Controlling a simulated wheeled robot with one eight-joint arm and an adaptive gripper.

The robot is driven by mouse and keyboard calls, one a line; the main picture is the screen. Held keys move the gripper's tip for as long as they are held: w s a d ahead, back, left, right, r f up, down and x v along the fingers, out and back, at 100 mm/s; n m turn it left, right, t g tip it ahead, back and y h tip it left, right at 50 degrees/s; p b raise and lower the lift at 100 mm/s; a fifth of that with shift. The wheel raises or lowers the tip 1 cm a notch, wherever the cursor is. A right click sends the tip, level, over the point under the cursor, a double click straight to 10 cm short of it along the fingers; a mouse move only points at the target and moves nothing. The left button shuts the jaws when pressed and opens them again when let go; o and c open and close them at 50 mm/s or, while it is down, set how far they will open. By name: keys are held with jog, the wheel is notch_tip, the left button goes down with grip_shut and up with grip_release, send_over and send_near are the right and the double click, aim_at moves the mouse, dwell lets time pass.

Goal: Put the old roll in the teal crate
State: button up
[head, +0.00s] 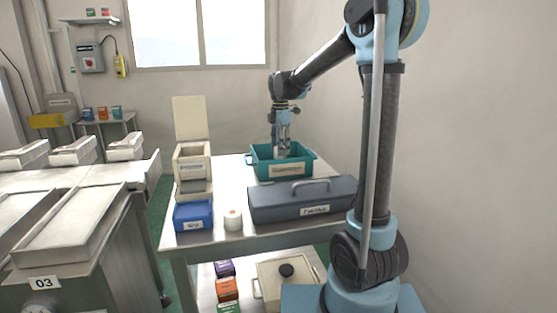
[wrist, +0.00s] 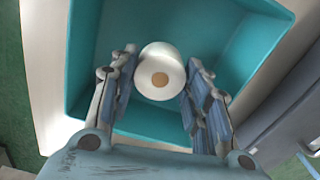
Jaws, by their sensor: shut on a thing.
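The teal crate (head: 308,163) stands on the far part of the table, open at the top, with a label on its front. My gripper (head: 282,152) points down into the crate's opening. In the wrist view, my gripper is shut on a white roll (wrist: 160,70) with a brown core, one finger on each side. The teal crate's floor and walls (wrist: 90,60) surround the roll in that view. I cannot tell whether the roll touches the crate floor. Another white roll (head: 233,220) stands upright on the near part of the table, apart from my gripper.
A grey toolbox (head: 270,206) with a handle lies directly in front of the crate. A blue box (head: 193,215) sits near the table's left edge. A beige bin (head: 192,165) with a raised lid stands left of the crate. The wall is close on the right.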

jog(key=shift+f, duration=2.2)
jog(key=o, duration=1.1)
notch_tip(320, 180, up, 12)
jog(key=shift+r, duration=0.1)
